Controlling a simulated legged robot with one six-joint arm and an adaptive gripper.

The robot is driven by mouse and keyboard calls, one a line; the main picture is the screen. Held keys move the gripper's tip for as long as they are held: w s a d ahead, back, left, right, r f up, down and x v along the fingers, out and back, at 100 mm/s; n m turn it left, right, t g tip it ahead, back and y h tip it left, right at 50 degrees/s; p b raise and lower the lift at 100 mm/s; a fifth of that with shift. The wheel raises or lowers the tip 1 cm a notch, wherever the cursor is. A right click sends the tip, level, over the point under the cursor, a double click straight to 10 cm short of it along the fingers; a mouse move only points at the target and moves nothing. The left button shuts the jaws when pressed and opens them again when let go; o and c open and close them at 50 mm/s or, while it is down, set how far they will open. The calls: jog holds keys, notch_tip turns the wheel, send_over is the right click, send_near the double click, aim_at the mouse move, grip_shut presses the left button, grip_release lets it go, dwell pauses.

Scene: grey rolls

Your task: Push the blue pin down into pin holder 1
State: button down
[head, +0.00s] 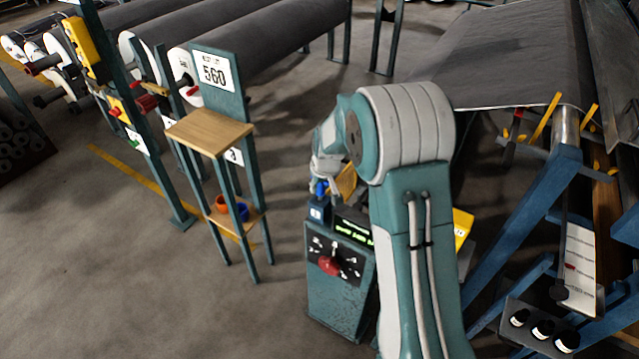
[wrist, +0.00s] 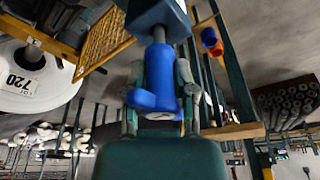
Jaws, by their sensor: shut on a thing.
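The blue pin (wrist: 158,75) is upright between the two fingers of my gripper (wrist: 161,97) in the wrist view, which looks upside down. My gripper is shut on it. A grey shaft runs from the pin to the dark blue holder block (wrist: 158,12), and its end meets the block. I cannot tell how deep it sits. In the head view a bit of the blue pin (head: 320,188) shows under my gripper (head: 323,178), directly above the small dark blue pin holder (head: 318,213) with a white label. My arm hides part of this area.
The holder stands on a teal console (head: 335,295) with a red knob (head: 329,265) and a green-lit display (head: 354,232). To the left is a stand with a wooden shelf (head: 208,131) and orange and blue cups below. Large grey rolls lie behind. Blue frames stand at right.

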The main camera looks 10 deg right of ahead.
jog(key=shift+f, duration=1.45)
jog(key=shift+c, duration=1.8)
grip_release()
jog(key=shift+r, duration=0.1)
jog(key=v, duration=1.1)
jog(key=shift+r, duration=0.35)
jog(key=shift+s, duration=0.1)
